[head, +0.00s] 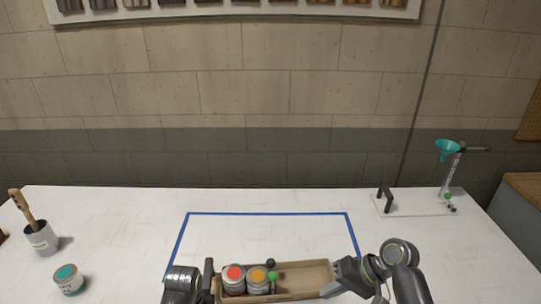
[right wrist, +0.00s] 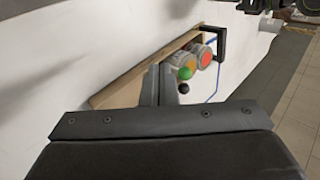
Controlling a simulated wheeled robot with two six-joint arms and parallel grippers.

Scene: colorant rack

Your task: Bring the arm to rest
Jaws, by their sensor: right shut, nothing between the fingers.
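My right gripper (head: 328,290) is at the right end of a shallow wooden rack tray (head: 305,270), its arm coming in from the lower right. In the right wrist view its fingers (right wrist: 163,88) are together, with nothing between them. The far part of the tray (right wrist: 125,88) lies beyond them. Part of my left arm (head: 182,284) shows at the bottom edge; its fingers cannot be made out. Two cans stand in the tray, one with a red top (head: 234,273) and one with an orange top (head: 258,276).
A green ball (head: 273,276) and a black ball (head: 270,263) are beside the cans. A dark bracket (head: 208,272) stands at the tray's left end. A teal can (head: 68,280) and a brush cup (head: 42,238) stand left. A funnel stand (head: 450,180) is at back right. The table middle is clear.

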